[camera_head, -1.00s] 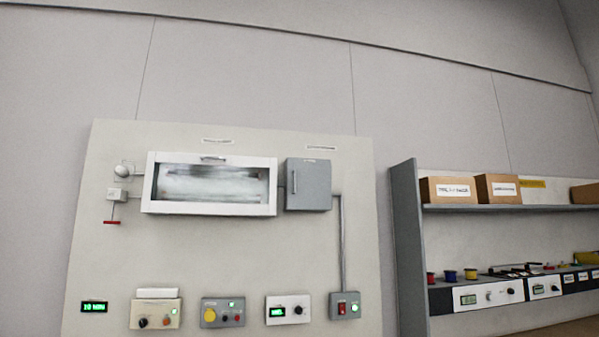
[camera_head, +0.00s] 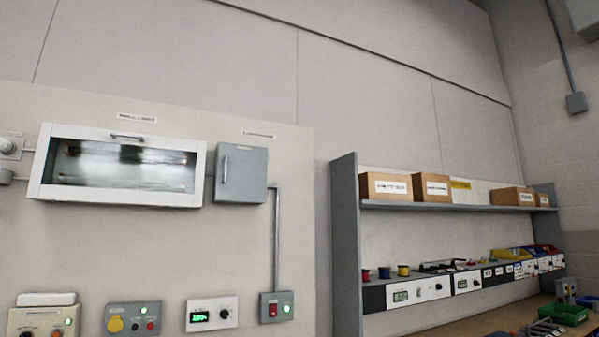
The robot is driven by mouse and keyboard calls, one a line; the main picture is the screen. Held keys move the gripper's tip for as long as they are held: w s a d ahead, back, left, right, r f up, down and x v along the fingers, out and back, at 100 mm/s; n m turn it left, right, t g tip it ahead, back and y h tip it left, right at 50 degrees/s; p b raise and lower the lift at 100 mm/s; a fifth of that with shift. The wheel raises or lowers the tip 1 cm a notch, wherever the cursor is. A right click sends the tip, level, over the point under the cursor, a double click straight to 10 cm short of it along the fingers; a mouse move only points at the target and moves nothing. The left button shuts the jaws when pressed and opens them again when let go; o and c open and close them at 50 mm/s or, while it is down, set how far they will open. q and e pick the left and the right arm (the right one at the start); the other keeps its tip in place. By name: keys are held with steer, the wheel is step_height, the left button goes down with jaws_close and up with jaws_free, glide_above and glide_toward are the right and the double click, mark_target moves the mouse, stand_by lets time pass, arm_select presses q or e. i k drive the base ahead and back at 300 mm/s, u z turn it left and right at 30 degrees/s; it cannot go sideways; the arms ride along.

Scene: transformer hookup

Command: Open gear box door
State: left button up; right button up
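The grey gear box (camera_head: 241,174) is mounted on the pale wall panel in the head view, left of the picture's centre. Its door is shut, with a vertical handle (camera_head: 225,168) on the door's left side. A label sits on the panel above it. A grey conduit (camera_head: 276,240) runs from its right side down to a small box with a red switch (camera_head: 274,308). Neither of my grippers shows in the head view.
A white-framed glass-front cabinet (camera_head: 118,165) hangs left of the gear box. Several control boxes line the panel below. At right stands a grey shelf unit (camera_head: 345,245) with cardboard boxes (camera_head: 386,186), spools and instruments, above a workbench (camera_head: 455,322) with a green bin (camera_head: 563,314).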

mark_target(242, 170)
steer(key=z, duration=0.7)
steer(key=i, duration=1.65)
steer(key=u, duration=1.1)
steer(key=i, duration=0.6)
steer(key=u, duration=0.6)
